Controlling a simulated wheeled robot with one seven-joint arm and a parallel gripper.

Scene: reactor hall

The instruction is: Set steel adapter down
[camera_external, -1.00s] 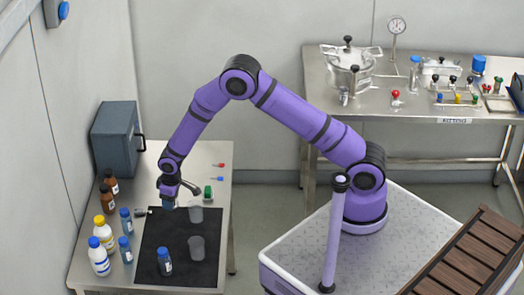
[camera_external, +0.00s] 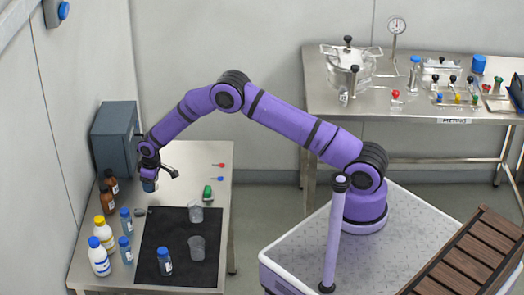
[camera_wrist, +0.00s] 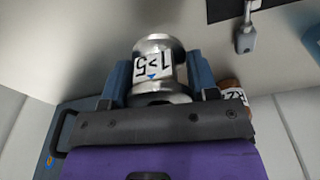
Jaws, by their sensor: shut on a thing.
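The steel adapter (camera_wrist: 156,47) is a silvery flanged piece with a white label reading "1>5". In the wrist view it sits between the two blue-grey fingers of my gripper (camera_wrist: 157,80), which is shut on it. In the outside view my gripper (camera_external: 149,184) hangs over the back left part of the steel table (camera_external: 195,158), in front of the grey-blue case. The adapter is too small and covered to make out there. I cannot tell whether it touches the table top.
The grey-blue case (camera_external: 114,139) stands behind left. Brown bottles (camera_external: 106,199) and white bottles (camera_external: 99,257) line the left edge. A black mat (camera_external: 180,277) bears two clear beakers (camera_external: 196,248) and a blue-capped bottle (camera_external: 165,262). Free steel lies right of my gripper.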

